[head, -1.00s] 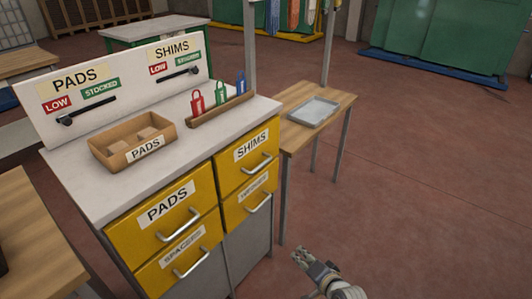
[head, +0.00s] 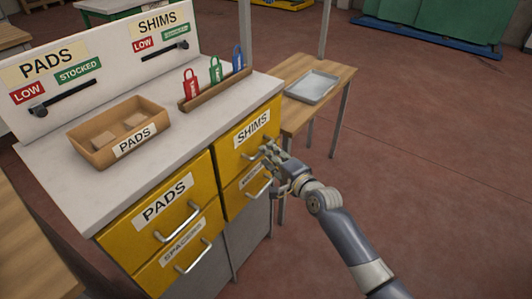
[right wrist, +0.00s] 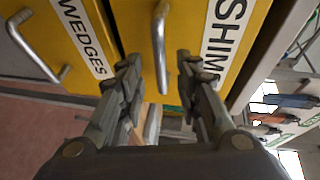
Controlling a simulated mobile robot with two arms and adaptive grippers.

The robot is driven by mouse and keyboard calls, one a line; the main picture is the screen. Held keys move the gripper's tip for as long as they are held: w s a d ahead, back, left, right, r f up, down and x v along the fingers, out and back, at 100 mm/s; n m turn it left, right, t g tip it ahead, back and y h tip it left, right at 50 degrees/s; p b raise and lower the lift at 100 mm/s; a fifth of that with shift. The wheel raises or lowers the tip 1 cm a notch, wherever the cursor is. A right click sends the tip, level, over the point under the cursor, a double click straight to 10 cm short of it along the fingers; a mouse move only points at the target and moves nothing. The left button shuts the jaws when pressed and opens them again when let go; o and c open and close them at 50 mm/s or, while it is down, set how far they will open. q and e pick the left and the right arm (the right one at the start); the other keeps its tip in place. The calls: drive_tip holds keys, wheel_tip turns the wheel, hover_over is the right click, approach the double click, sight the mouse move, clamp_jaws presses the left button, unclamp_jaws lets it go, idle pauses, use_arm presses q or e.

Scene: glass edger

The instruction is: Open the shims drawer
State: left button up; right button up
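The shims drawer (head: 230,153) is the upper right yellow drawer of the cabinet and is closed. Its front fills the upper middle of the right wrist view, beside the "SHIMS" label (right wrist: 222,40). My right gripper (head: 270,153) is at this drawer's front and partly hides its handle. In the right wrist view its two fingers (right wrist: 157,66) are spread apart, with the metal handle (right wrist: 160,48) in the gap between them. I see no clear contact with the handle. My left gripper is not in view.
The wedges drawer (right wrist: 75,35) is just below, with its own protruding handle (right wrist: 35,50). The pads drawer (head: 150,225) and spacers drawer (head: 165,272) are to the left, both closed. A wooden side table (head: 320,75) holding a grey tray (head: 312,86) stands close on the right.

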drive_tip(key=x, duration=0.2)
drive_tip(key=shift+w+a, duration=0.2)
drive_tip(key=shift+w, duration=0.15)
drive_tip(key=shift+c, duration=0.5)
drive_tip(key=shift+f, duration=0.1)
clamp_jaws()
